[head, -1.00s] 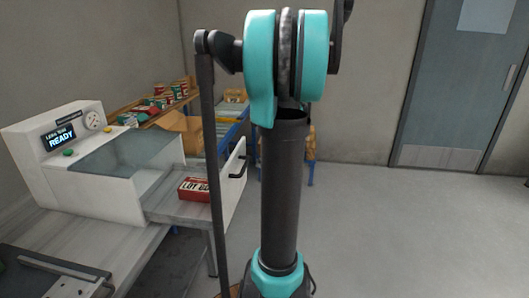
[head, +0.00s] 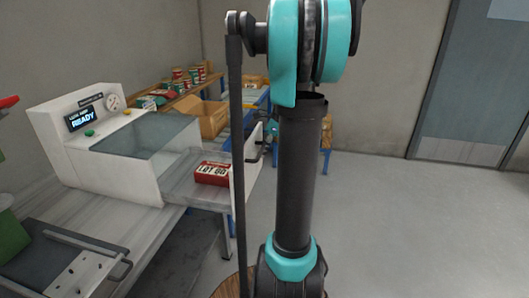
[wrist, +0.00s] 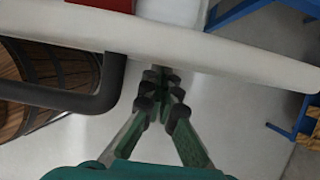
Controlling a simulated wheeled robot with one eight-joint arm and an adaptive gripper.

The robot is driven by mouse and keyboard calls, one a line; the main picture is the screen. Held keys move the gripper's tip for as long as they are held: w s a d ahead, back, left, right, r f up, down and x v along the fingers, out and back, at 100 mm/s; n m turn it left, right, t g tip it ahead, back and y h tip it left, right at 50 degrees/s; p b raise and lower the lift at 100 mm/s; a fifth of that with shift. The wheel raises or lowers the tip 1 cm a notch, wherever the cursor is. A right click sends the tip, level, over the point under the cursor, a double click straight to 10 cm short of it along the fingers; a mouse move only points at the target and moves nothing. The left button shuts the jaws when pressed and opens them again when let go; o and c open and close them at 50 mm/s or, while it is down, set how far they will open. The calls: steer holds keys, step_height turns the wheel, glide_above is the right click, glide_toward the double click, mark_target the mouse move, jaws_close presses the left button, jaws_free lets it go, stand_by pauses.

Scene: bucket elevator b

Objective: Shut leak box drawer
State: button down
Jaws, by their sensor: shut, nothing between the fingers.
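The leak box (head: 105,175) is a white machine with a lit READY display and a clear lid, at the left of the head view. Its drawer (head: 205,190) is pulled out to the right. A red box with white lettering (head: 212,173) sits in it. The white drawer front (head: 246,165) bears a dark handle (head: 258,152). In the wrist view, my gripper (wrist: 160,78) is shut and empty, close to the outer side of the drawer front (wrist: 230,55), right of the handle (wrist: 95,100). Contact cannot be told. My arm hides most of the gripper in the head view.
A wooden barrel (wrist: 45,75) stands below the handle side in the wrist view. Behind the leak box are a cardboard box (head: 207,118) and a shelf of several cans (head: 185,82). Open floor (head: 400,225) lies at the right, before a grey door (head: 475,90).

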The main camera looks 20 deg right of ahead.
steer(key=w+a, duration=0.5)
steer(key=a, duration=0.2)
steer(key=w+a, duration=0.5)
steer(key=a, duration=0.2)
steer(key=w+a, duration=0.5)
steer(key=a, duration=0.2)
steer(key=shift+w+a, duration=0.2)
steer(key=shift+w, duration=0.1)
steer(key=shift+a, duration=0.1)
